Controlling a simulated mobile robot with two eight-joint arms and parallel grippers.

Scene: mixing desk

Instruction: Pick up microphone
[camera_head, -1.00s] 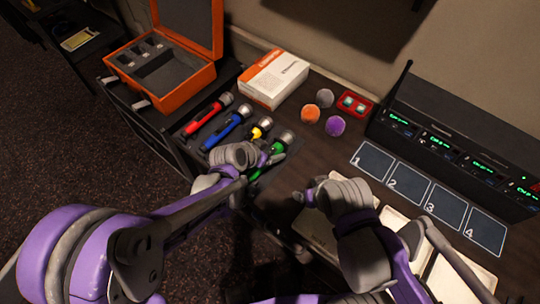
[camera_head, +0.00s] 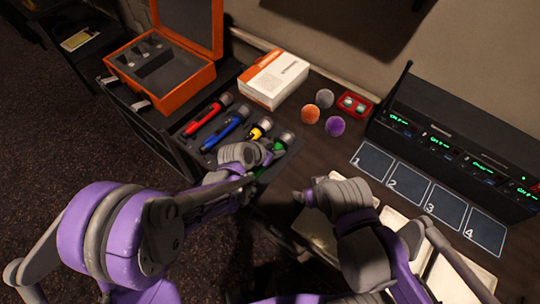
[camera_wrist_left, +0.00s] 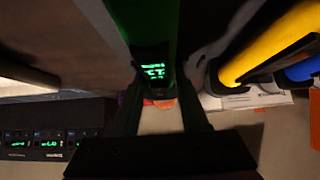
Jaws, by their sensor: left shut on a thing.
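Several microphones lie side by side in a dark tray: a red one (camera_head: 203,120), a blue one (camera_head: 222,133), a yellow one (camera_head: 259,129) and a green one (camera_head: 284,140). My left gripper (camera_head: 266,157) is shut on the green microphone and hides much of its body. In the left wrist view the green microphone (camera_wrist_left: 150,22), with a small lit display, runs between the dark fingers (camera_wrist_left: 160,105). The yellow (camera_wrist_left: 270,43) and blue (camera_wrist_left: 301,69) ones lie beside it. My right gripper (camera_head: 306,197) is over the desk; its jaws are too small to read.
An open orange case (camera_head: 166,85) is at the back left, with a white and orange box (camera_head: 275,80) beside it. Grey, orange and purple foam balls (camera_head: 336,126) and a red box (camera_head: 356,104) sit near numbered squares (camera_head: 408,189). A receiver rack (camera_head: 455,135) stands behind.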

